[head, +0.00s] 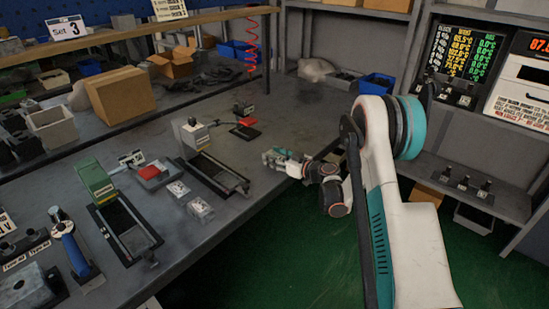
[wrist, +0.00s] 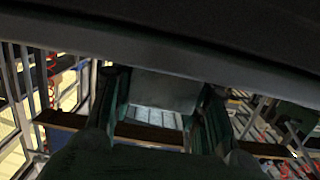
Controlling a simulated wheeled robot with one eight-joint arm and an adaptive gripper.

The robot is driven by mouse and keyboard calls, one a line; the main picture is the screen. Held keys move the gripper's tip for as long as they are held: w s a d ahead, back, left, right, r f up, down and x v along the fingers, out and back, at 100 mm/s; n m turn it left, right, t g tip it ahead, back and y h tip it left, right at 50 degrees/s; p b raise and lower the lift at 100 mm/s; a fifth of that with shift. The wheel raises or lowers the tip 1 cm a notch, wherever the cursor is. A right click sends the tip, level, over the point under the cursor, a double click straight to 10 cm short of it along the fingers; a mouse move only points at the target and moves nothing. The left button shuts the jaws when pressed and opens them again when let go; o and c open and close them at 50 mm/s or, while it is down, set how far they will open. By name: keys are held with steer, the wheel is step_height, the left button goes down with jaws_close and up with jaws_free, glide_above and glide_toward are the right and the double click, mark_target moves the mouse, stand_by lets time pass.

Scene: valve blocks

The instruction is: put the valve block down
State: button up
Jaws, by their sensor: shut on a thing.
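My gripper (head: 283,157) is over the right edge of the grey workbench (head: 300,119) in the head view, reaching in from the right. In the wrist view my gripper (wrist: 160,118) has its two green fingers closed on the sides of a grey block with a paler lower face, the valve block (wrist: 155,118). In the head view the block is small and hard to tell from the fingers. I cannot tell from these views whether it touches the bench.
A vise-like fixture with a pale block (head: 195,133) stands left of my gripper, and a green-block fixture (head: 96,182) farther left. A red-topped device (head: 244,128) sits behind. Small clear boxes (head: 201,208) lie in front. Bare bench lies behind my gripper.

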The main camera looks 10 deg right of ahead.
steer(key=o, duration=1.4)
steer(key=shift+f, duration=0.15)
steer(key=shift+c, duration=0.2)
